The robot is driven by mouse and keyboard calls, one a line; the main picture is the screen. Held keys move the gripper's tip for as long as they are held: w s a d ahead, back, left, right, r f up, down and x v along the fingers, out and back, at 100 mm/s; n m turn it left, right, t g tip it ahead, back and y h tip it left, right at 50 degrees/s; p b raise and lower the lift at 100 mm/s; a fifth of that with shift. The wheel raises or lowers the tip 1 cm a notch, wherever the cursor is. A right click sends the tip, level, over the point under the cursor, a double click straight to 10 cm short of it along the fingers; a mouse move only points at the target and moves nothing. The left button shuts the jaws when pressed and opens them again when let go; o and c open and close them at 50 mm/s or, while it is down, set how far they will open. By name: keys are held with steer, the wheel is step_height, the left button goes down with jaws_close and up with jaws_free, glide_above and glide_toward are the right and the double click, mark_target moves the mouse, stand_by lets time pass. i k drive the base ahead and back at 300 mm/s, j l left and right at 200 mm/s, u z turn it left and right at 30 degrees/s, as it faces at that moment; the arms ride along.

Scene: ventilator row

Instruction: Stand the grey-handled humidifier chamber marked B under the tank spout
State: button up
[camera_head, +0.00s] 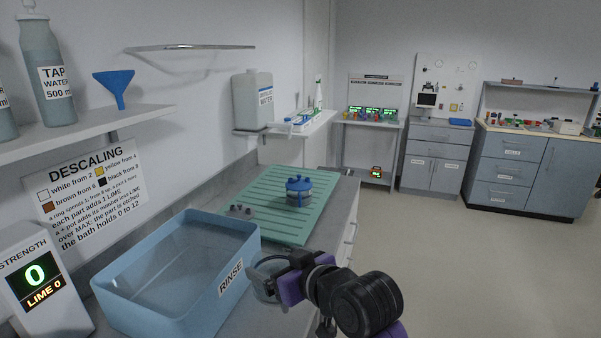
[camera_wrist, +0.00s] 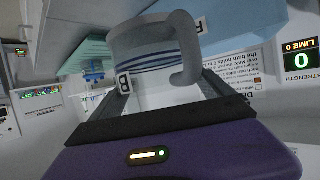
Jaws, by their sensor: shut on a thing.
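My gripper (camera_head: 280,274) is shut on the grey-handled chamber (camera_head: 263,286), held beside the right end of the rinse basin. In the wrist view the chamber (camera_wrist: 150,42) lies between my fingers (camera_wrist: 163,92); it has a curved grey handle, dark blue bands and a white tag marked B (camera_wrist: 124,82). It appears tilted in that view, which is itself turned. A white water tank (camera_head: 252,98) stands on a wall shelf at the back; I cannot make out its spout.
The blue rinse basin (camera_head: 128,292) fills the near counter. A grey-topped part (camera_head: 239,211) shows behind its rim. A readout (camera_head: 36,276) shows strength 0 and lime 0. A shelf with bottles and a blue funnel (camera_head: 114,86) overhangs the left. The floor to the right is clear.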

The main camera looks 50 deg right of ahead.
mark_target(292, 175)
steer(key=i+l+z, duration=0.15)
steer(key=l+z, duration=0.25)
steer(key=i+l+z, duration=0.15)
steer(key=z, duration=0.3)
steer(key=i+l+z, duration=0.2)
steer(key=z, duration=0.2)
steer(key=i+l+z, duration=0.2)
steer(key=z, duration=0.2)
steer(key=i+z, duration=0.3)
steer(key=z, duration=0.15)
steer(key=i+l+z, duration=0.15)
steer(key=i, duration=0.55)
steer(key=i+u, duration=0.45)
steer(key=i, duration=0.15)
steer(key=i+u, duration=0.1)
steer(key=u, duration=0.3)
steer(key=i+u, duration=0.15)
steer(key=u, duration=0.3)
steer(key=i+u, duration=0.15)
steer(key=u, duration=0.25)
steer(key=i+u, duration=0.2)
steer(key=u, duration=0.25)
steer(key=i+u, duration=0.15)
steer(key=u, duration=0.3)
